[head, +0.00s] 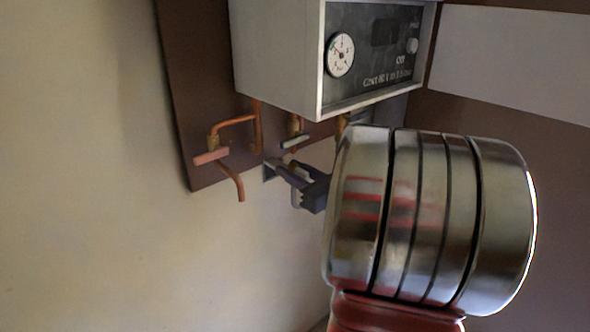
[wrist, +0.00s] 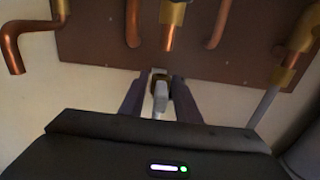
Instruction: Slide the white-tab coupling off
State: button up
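In the head view my gripper (head: 274,170) is under the boiler, near the middle pipe. My wrist hides part of that area, and the coupling is hard to make out there.
The grey boiler (head: 275,55) with a gauge (head: 340,54) hangs just above. At left, a copper pipe with a pinkish-tab fitting (head: 211,156) bends downward. The brown board (head: 195,110) lies behind; the plaster wall below is clear.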

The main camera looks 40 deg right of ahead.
jog(key=shift+s, duration=0.6)
jog(key=s, duration=1.2)
jog(key=shift+s+a, duration=0.3)
jog(key=shift+a, duration=0.05)
jog(key=shift+w+a, duration=0.1)
